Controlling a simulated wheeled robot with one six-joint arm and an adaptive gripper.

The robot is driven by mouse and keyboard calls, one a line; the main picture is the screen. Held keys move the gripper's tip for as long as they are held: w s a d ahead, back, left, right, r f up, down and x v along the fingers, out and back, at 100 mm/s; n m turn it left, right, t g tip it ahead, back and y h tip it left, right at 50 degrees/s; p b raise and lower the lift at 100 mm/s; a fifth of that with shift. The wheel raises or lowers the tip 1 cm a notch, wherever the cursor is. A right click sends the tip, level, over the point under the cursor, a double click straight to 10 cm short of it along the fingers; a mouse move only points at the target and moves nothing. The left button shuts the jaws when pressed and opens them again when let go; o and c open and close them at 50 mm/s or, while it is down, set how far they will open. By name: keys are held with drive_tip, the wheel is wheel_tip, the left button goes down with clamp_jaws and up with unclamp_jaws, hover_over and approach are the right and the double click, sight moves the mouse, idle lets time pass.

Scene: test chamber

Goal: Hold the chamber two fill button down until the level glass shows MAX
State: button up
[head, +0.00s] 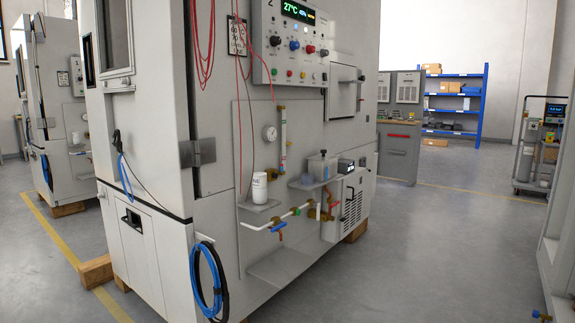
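Chamber two (215,110) is a large pale grey cabinet with a "2" on its control panel (262,62). The panel has a lit display (299,12) reading 27°C, a row of coloured knobs and a row of small coloured buttons (289,73) below. The labels are too small to read, so I cannot tell which is the fill button. My gripper is not in view.
Pipes with blue- and red-handled valves (278,227) stick out lower down. Blue hose (207,280) hangs at the front corner. Another chamber (58,110) stands left. Grey floor (430,260) to the right is clear.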

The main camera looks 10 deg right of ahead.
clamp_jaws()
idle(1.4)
